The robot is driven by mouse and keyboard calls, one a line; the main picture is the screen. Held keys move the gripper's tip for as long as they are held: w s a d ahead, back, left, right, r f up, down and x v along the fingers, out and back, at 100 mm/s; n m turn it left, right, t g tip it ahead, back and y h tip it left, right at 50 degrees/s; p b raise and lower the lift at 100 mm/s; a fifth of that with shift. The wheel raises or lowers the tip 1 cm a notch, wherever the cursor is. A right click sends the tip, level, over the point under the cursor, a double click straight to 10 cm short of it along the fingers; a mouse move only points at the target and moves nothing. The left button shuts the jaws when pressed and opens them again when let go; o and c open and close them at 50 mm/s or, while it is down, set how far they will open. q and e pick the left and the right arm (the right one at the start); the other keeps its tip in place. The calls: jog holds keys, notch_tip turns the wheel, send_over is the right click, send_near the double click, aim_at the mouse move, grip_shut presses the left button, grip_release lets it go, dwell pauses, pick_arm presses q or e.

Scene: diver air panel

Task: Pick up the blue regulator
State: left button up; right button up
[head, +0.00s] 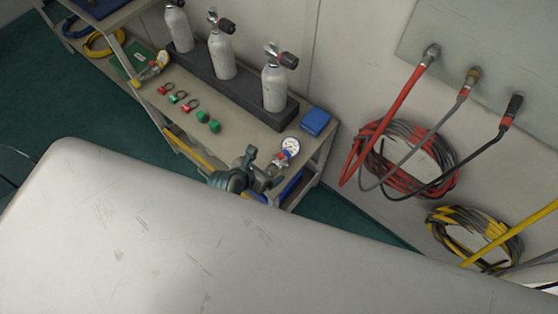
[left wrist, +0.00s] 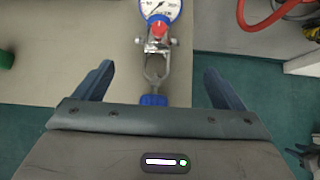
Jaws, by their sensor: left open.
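The blue regulator (head: 290,146) lies at the front right part of the bench top, its white gauge with a blue rim facing up. In the left wrist view the regulator (left wrist: 155,45) shows a red cap, a metal yoke and a blue knob at the near end. My left gripper (head: 262,168) is open at the bench's front edge, just beside the regulator. In the left wrist view the gripper's fingers (left wrist: 158,72) stand on either side of the yoke and knob, with gaps on both sides. My right gripper is not in view.
Grey cylinders (head: 221,55) stand in a dark rack (head: 240,92) at the back of the bench. A blue box (head: 315,122) sits behind the regulator. Coiled hoses (head: 410,165) hang on the right wall.

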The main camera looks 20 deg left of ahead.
aim_at(278, 161)
pick_arm(q)
jog(key=x, duration=0.5)
jog(key=shift+r, duration=0.1)
jog(key=shift+p+x, duration=0.45)
jog(key=shift+x, duration=2.35)
jog(key=shift+a, duration=0.15)
jog(key=shift+w+r, duration=0.1)
jog(key=shift+w, duration=0.05)
jog(key=c, duration=1.5)
